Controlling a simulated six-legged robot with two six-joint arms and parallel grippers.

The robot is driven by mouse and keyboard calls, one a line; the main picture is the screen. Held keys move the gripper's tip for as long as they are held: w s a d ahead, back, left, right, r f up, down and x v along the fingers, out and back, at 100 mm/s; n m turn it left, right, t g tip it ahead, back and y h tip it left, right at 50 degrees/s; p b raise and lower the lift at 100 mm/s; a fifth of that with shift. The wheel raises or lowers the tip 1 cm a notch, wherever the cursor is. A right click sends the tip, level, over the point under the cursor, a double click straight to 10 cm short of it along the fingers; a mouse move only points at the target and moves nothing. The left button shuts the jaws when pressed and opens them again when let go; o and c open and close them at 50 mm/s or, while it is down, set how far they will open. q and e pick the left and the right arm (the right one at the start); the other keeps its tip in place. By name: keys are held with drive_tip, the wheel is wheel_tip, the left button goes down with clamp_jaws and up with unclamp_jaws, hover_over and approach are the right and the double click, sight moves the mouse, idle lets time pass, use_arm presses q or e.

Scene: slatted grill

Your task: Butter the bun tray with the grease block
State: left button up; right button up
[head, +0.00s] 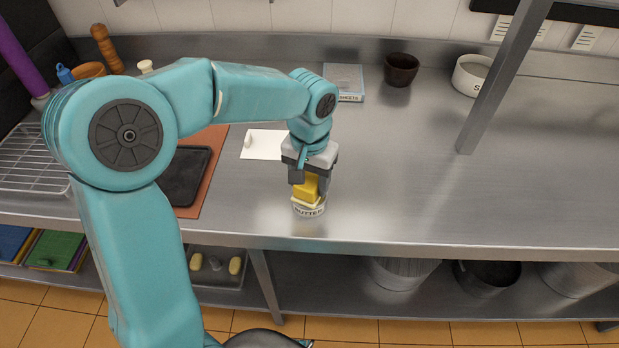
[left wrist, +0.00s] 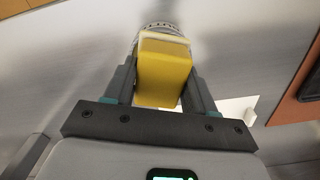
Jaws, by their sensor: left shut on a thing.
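The yellow grease block (head: 306,187) is between the fingers of my left gripper (head: 310,184), which is shut on it. It also shows in the left wrist view (left wrist: 162,80), with a finger on each side. The block is at the mouth of a small round dish marked BUTTER (head: 309,210), near the counter's front edge. I cannot tell whether block and dish touch. A dark flat tray (head: 184,178), which looks like the bun tray, lies on a reddish-brown board (head: 213,165) to the left, partly hidden by my left arm. My right gripper is not in view.
A white card (head: 263,145) lies behind and left of the gripper. A wire rack (head: 30,160) is at the far left. A dark cup (head: 401,69), a white bowl (head: 470,76) and a grey post (head: 500,80) stand toward the back right. The counter's right-centre is clear.

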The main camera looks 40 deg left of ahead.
sight(309, 179)
use_arm(q)
wheel_tip(309, 179, up, 6)
drive_tip(key=p, duration=0.5)
drive_tip(key=shift+f, duration=0.2)
drive_tip(key=shift+r+p, duration=0.45)
drive_tip(key=shift+r, duration=0.25)
drive_tip(key=shift+f, duration=0.1)
drive_tip(key=shift+s, duration=0.1)
